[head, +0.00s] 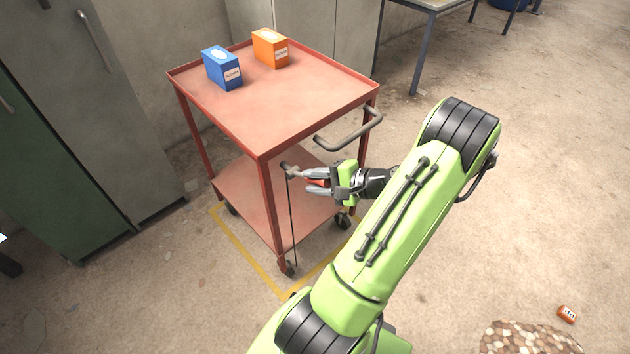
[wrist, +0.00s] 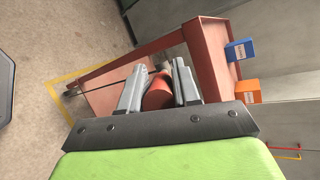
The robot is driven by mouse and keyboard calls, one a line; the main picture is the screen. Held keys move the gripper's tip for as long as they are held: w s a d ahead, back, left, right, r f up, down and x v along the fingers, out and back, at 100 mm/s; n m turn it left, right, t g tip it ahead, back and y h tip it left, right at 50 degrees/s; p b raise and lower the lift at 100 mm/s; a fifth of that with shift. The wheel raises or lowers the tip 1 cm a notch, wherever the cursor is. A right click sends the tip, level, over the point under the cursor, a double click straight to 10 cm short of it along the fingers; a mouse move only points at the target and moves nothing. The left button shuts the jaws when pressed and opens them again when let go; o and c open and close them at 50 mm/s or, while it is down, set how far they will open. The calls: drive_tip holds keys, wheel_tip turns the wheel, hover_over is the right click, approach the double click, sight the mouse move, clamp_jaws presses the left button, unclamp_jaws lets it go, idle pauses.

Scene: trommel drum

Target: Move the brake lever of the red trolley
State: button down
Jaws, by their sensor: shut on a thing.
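The red trolley (head: 290,117) stands with two shelves on wheels in the head view; its frame also shows in the wrist view (wrist: 211,60). Its brake lever (head: 291,172) is at the near side below the top shelf, with a red grip (wrist: 158,92) and a thin rod running down toward a wheel. My gripper (head: 310,182) has its grey fingers on either side of the red grip, shut on it. The fingers hide part of the grip. In the wrist view the grip lies between the two fingers (wrist: 158,85).
A blue box (head: 222,67) and an orange box (head: 270,48) stand on the top shelf. A grey push handle (head: 350,132) sticks out above my gripper. Yellow floor lines (head: 247,258) run around the trolley. Cabinets (head: 95,110) stand at the left. Floor at the right is mostly clear.

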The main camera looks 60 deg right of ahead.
drive_tip(key=shift+a+f, duration=0.1)
drive_tip(key=shift+f, duration=0.05)
drive_tip(key=c, duration=0.9)
unclamp_jaws()
drive_tip(key=shift+s+r, duration=0.25)
drive_tip(key=shift+s, duration=0.1)
drive_tip(key=p+v, duration=0.5)
drive_tip(key=v, duration=1)
